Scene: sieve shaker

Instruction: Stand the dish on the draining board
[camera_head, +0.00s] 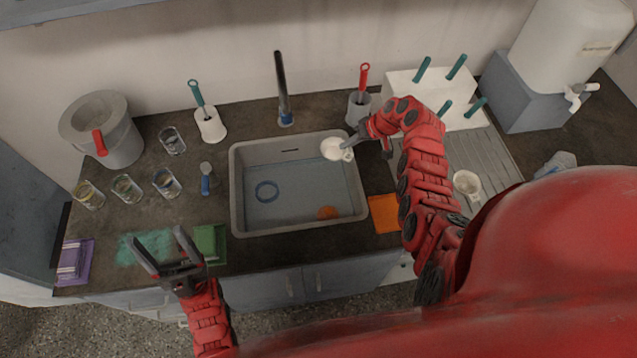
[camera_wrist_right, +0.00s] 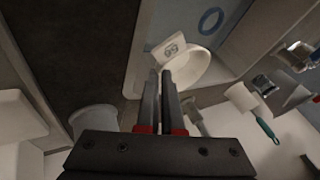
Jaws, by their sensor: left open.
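The small round white dish (camera_head: 333,149) is above the right rim of the sink, with a flat marked tab on its side. My right gripper (camera_head: 358,142) has its fingers nearly together at the dish's edge. In the right wrist view, the dish (camera_wrist_right: 190,72) is at the fingertips (camera_wrist_right: 161,82), its edge appearing pinched between them. The grey ridged draining board (camera_head: 497,160) lies to the right of the sink, partly hidden by my right arm. My left gripper (camera_head: 157,236) is open and empty over the counter's front left.
The sink (camera_head: 236,190) holds a blue ring (camera_head: 266,191) and an orange item (camera_head: 327,213). An orange cloth (camera_head: 385,213) lies right of the sink; several glasses stand left.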

